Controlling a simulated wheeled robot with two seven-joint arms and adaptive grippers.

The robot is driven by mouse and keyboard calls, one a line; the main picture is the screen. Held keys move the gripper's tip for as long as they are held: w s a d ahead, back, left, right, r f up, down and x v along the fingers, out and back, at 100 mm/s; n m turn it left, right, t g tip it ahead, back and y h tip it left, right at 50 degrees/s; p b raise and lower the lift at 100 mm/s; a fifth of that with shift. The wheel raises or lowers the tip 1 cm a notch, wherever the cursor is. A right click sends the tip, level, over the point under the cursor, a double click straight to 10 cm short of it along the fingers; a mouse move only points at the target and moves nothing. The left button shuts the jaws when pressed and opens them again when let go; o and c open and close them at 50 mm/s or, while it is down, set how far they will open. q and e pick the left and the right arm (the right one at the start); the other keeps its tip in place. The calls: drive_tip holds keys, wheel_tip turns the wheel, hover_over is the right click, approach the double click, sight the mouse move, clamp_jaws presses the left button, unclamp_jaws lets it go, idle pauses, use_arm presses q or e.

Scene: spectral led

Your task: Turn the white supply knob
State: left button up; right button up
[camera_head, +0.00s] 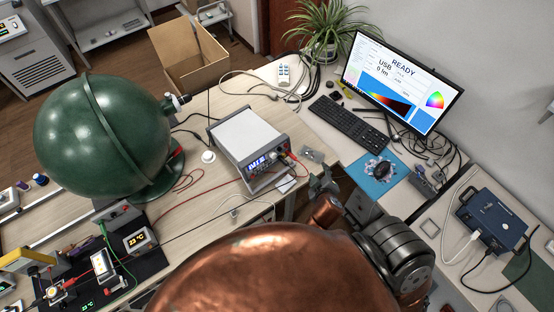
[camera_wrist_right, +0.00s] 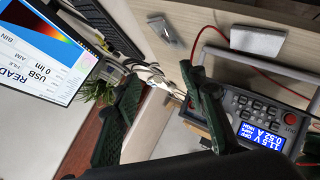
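The white power supply (camera_head: 247,136) stands on the wooden bench, its lit front panel facing me. Its panel also shows in the right wrist view (camera_wrist_right: 262,104), with a blue display, several buttons and a red button. The knob is too small to make out surely in the head view, and in the wrist view the panel's edge is cut off. My right gripper (camera_head: 321,184) is just right of the supply's front, over the bench edge. In the wrist view its two dark green fingers (camera_wrist_right: 160,76) are spread and empty, apart from the panel. My left gripper is out of view.
A large green sphere (camera_head: 97,134) stands left on the bench. Red leads run from the supply's front across the bench. A monitor (camera_head: 401,82) and keyboard (camera_head: 349,122) are on the right-hand desk, with a blue box (camera_head: 491,220) farther right. A gap separates bench and desk.

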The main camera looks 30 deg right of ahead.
drive_tip(key=w+a+r+n+t, duration=0.1)
drive_tip(key=w+a+n+t, duration=0.2)
drive_tip(key=w+n, duration=0.15)
drive_tip(key=n+t+y, duration=0.2)
drive_tip(key=n+y, duration=0.2)
drive_tip(key=n, duration=0.1)
approach(275, 156)
drive_tip(key=p+x, duration=0.1)
drive_tip(key=x, duration=0.6)
drive_tip(key=shift+w+f, duration=0.25)
drive_tip(key=shift+w, duration=0.05)
drive_tip(key=shift+c, duration=0.2)
clamp_jaws()
